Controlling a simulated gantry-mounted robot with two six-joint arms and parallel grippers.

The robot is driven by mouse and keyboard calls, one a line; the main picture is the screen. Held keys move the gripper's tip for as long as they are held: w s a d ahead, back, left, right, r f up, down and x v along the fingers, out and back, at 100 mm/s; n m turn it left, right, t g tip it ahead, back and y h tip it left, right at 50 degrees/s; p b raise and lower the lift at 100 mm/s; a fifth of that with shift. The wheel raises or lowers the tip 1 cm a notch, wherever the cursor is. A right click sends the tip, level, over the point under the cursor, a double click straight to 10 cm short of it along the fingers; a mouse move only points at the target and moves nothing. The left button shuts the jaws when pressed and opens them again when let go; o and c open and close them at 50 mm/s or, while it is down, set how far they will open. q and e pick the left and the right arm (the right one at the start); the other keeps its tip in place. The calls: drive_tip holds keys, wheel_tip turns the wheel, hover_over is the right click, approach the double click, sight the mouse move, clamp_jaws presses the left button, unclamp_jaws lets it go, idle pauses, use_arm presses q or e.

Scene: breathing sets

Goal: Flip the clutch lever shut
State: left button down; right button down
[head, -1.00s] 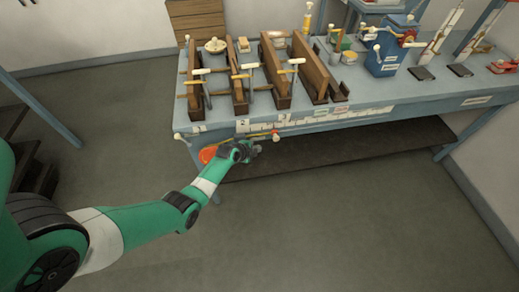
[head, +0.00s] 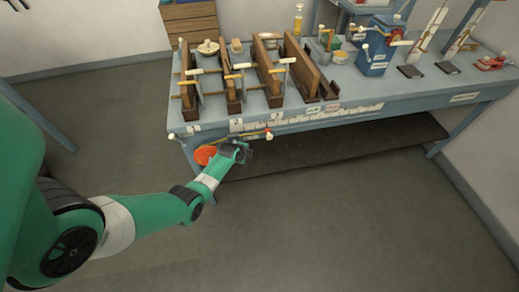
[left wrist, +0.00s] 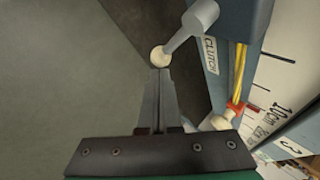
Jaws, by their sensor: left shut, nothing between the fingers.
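The clutch lever (left wrist: 190,32) is a grey rod with a cream ball knob (left wrist: 160,57) in the left wrist view. It stands out from a blue-grey part beside a white CLUTCH label (left wrist: 210,55). My left gripper (left wrist: 160,74) is shut and empty, with its fingertips right at the ball knob; whether they touch it I cannot tell. In the head view my left gripper (head: 247,151) is in front of the bench's front edge, low on its left half. I cannot make out the clutch lever there. My right gripper is not in view.
A yellow cord with a red piece and cream knob (left wrist: 222,121) hangs close beside my fingers. An orange disc (head: 204,155) is by my wrist. The bench (head: 400,95) carries wooden bellows boards (head: 262,70) and a blue box (head: 376,55). The floor in front is clear.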

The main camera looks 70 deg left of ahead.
use_arm(q)
drive_tip(key=shift+s+f+b, duration=0.35)
drive_tip(key=shift+s+f, duration=0.6)
drive_tip(key=shift+s, duration=0.05)
drive_tip(key=shift+s+a, duration=0.1)
idle(1.5)
drive_tip(key=shift+r, duration=0.1)
drive_tip(key=shift+r+p, duration=0.7)
drive_tip(key=shift+p, duration=0.05)
